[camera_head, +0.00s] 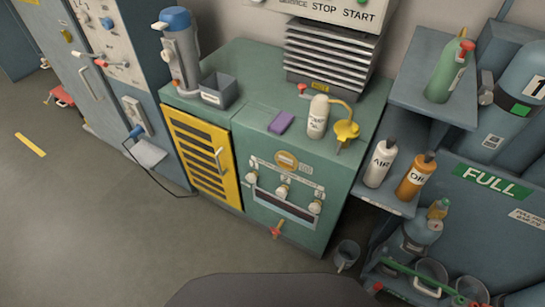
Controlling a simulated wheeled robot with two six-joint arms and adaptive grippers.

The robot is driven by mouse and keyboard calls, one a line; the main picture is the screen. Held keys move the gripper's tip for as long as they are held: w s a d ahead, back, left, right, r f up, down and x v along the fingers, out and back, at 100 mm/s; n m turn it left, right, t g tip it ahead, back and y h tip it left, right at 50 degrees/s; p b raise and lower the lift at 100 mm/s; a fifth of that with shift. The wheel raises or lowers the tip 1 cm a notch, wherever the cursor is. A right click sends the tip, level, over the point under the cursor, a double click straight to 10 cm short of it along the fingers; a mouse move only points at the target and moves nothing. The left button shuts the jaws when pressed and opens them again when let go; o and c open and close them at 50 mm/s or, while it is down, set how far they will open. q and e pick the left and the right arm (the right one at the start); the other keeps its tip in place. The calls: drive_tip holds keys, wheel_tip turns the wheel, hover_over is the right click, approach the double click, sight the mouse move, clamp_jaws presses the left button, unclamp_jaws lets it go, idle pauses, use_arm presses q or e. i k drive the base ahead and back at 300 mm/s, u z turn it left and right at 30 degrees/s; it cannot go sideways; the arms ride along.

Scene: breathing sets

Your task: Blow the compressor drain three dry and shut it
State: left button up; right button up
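The green compressor cabinet (335,165) stands in the middle, with a yellow louvred door (195,150) on its left. Its front panel carries three pale knobs in a row: a left knob (252,178), a middle knob (282,190) and a right knob (315,207). Their labels are too small to read, so I cannot tell which is drain three or whether any is open. A round orange-brown gauge or plate (287,160) sits above them. A red-handled valve (277,229) sticks out low on the front. Neither gripper is in view.
A dark bucket (346,255) stands on the floor right of the cabinet. A white bottle (318,116), yellow fitting (346,131), purple block (281,122) and grey bin (218,89) are on top. AIR (379,165) and OIL (416,177) bottles stand on the right shelf. The left floor is mostly clear.

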sight(315, 207)
drive_tip(key=u, duration=0.05)
drive_tip(key=k, duration=1.15)
drive_tip(key=z, duration=0.95)
drive_tip(key=i, duration=1.45)
drive_tip(key=u, duration=0.6)
